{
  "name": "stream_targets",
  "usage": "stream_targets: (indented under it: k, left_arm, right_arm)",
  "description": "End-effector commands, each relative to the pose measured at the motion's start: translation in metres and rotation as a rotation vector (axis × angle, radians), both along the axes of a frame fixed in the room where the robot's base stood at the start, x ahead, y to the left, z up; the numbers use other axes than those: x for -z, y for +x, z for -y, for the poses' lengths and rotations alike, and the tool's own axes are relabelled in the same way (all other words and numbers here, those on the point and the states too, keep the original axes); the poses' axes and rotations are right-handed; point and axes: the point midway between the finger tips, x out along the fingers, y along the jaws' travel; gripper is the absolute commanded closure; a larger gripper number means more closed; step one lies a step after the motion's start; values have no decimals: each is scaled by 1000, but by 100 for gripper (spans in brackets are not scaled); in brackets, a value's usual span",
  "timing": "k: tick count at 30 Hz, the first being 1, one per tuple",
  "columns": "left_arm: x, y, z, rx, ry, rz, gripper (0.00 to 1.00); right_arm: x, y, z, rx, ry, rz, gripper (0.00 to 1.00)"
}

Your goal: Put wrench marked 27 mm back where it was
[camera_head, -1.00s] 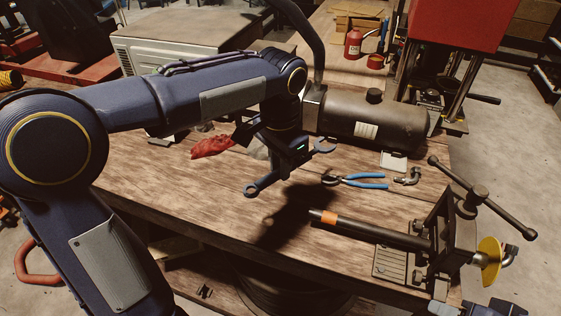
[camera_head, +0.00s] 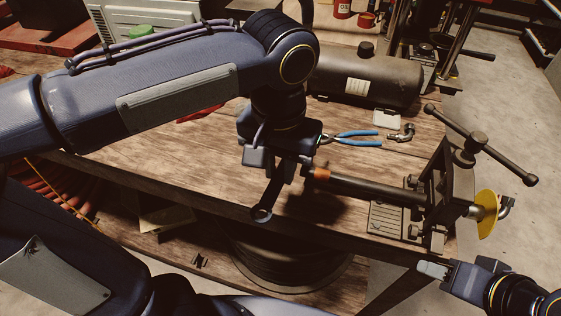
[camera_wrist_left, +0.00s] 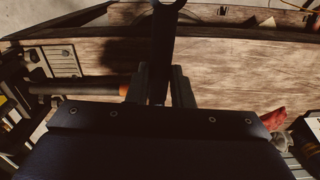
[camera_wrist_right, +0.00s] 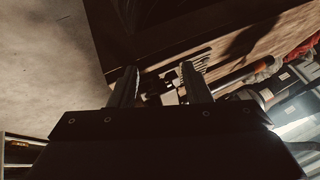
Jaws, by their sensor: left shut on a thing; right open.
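A dark wrench (camera_head: 267,199) hangs from my left gripper (camera_head: 282,168), with its ring end pointing down and toward the front. It shows over the workbench's front edge. The left wrist view shows the wrench (camera_wrist_left: 163,45) between the two fingers of my left gripper (camera_wrist_left: 160,84), shut on it. No size mark is readable, and its other end is hidden by the gripper. My right gripper (camera_head: 434,270) is at the lower right in front of the bench; the right wrist view shows its fingers (camera_wrist_right: 159,88) apart and empty.
A vise-like crimper (camera_head: 446,190) holds a dark bar (camera_head: 375,190) with an orange band, close right of my left gripper. Blue-handled pliers (camera_head: 352,138), a fitting (camera_head: 403,132) and a tank (camera_head: 367,80) lie behind. A lower shelf (camera_head: 180,246) with a coil is below.

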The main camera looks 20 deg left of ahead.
Motion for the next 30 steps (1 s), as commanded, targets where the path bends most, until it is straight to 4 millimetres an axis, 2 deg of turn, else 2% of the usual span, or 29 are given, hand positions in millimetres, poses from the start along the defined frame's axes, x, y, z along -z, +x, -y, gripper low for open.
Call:
stream_targets:
  k: [2, 5, 8, 16, 18, 24, 30]
  left_arm:
    - [0, -13, 3, -42, 1, 4, 100]
    - [2, -14, 2, -77, 4, 2, 100]
    - [9, 2, -4, -87, 8, -1, 100]
    - [38, 66, -24, -85, 8, -1, 100]
    - [53, 77, -27, -84, 8, -2, 100]
    - [82, 100, -34, -82, 5, 0, 100]
    - [95, 110, -37, -81, 5, 1, 100]
  right_arm:
    - [4, 0, 0, 0, 0, 0, 56]
    - [3, 0, 0, 0, 0, 0, 56]
    - [1, 0, 0, 0, 0, 0, 56]
    - [-8, 0, 0, 0, 0, 0, 56]
    - [-8, 0, 0, 0, 0, 0, 56]
    - [-9, 0, 0, 0, 0, 0, 56]
    - [-10, 0, 0, 0, 0, 0, 56]
